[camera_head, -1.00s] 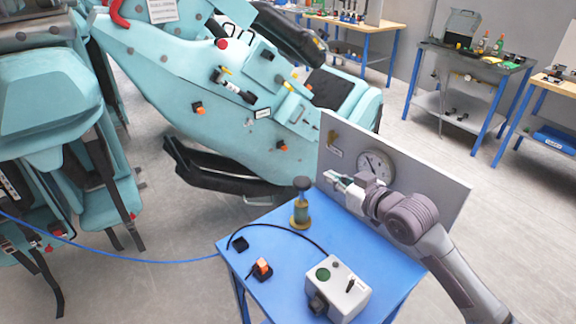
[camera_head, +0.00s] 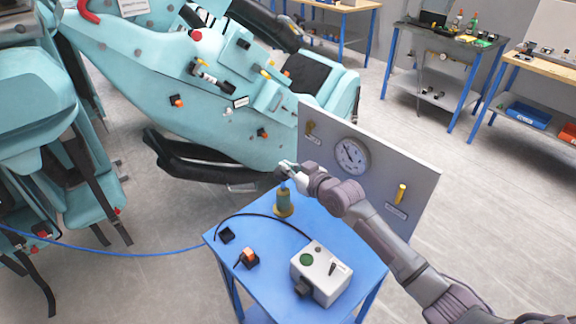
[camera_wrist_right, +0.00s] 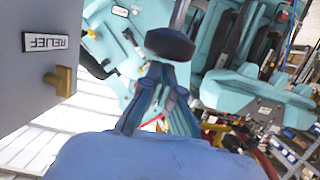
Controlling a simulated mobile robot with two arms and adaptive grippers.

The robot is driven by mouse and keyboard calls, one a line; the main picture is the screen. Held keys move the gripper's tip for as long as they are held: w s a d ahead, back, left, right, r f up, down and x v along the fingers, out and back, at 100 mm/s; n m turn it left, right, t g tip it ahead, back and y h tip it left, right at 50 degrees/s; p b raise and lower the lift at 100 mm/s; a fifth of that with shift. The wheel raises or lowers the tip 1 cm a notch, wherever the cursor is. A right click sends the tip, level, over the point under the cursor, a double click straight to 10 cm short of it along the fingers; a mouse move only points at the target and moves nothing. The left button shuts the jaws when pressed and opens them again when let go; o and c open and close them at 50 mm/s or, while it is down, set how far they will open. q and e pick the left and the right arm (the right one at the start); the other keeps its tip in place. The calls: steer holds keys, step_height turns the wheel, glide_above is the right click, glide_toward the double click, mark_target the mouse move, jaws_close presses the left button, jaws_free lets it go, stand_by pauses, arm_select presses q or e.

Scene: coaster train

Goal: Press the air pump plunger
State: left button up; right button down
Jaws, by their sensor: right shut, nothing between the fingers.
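The air pump (camera_head: 284,205) stands upright on the blue table, with an olive-brass body and a wider base. My right gripper (camera_head: 286,169) is at the top of the pump and hides its dark plunger knob in the head view. In the right wrist view the dark round knob (camera_wrist_right: 169,44) shows right at the tips of my gripper fingers (camera_wrist_right: 162,76). The fingers are closed together with nothing between them. I cannot tell whether they touch the knob. My left gripper is not in view.
A grey panel with a gauge (camera_head: 352,155) and yellow handles (camera_head: 401,194) stands behind my right arm. A black hose curves around the pump.

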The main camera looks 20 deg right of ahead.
steer(key=shift+f, duration=0.15)
steer(key=shift+f, duration=0.15)
